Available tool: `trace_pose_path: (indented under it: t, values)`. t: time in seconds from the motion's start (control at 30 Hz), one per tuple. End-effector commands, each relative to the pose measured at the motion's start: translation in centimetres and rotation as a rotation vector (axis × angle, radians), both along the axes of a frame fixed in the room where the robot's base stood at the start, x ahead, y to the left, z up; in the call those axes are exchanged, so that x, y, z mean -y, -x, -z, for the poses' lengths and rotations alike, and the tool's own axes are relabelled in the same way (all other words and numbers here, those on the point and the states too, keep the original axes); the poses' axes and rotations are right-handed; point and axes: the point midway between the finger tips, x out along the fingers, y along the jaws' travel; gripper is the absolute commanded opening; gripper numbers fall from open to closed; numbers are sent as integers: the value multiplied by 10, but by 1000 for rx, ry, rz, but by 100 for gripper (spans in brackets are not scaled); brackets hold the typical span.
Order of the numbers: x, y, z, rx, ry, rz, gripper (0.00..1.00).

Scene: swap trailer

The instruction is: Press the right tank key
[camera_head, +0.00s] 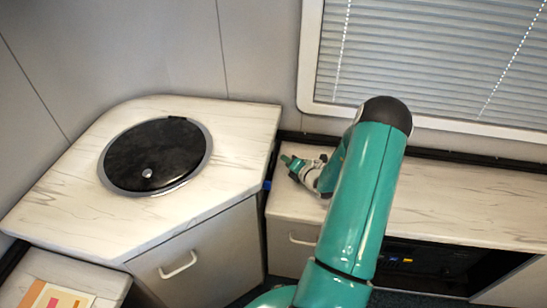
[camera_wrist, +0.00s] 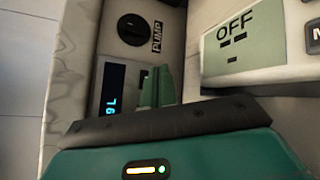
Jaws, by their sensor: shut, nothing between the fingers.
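My gripper (camera_head: 288,160) is shut and empty, at the side of the corner counter in the head view. Its green fingers also show in the wrist view (camera_wrist: 157,90), in front of a beige control panel (camera_wrist: 172,50). The panel carries a black round knob (camera_wrist: 133,29) beside the word PUMP and a dark display (camera_wrist: 113,90) with blue characters that include "9 L". A small dark mark (camera_wrist: 145,73) lies just by the fingertips. I cannot tell which part is the right tank key; the fingers and the wrist housing hide part of the panel.
A grey-green screen (camera_wrist: 230,45) reading OFF stands right of the panel, with a black key (camera_wrist: 313,35) at the picture's edge. The corner counter (camera_head: 225,140) has a round black lid (camera_head: 155,150). A long counter (camera_head: 460,205) runs under the blinds (camera_head: 430,50).

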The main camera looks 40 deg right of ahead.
Motion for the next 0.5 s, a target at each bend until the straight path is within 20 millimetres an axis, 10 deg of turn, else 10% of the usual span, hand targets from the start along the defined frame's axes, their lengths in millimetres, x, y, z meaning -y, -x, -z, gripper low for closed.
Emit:
trace_pose_path:
  t: [0.5]
  values:
    - [-8, -9, 0, -1, 0, 0, 0]
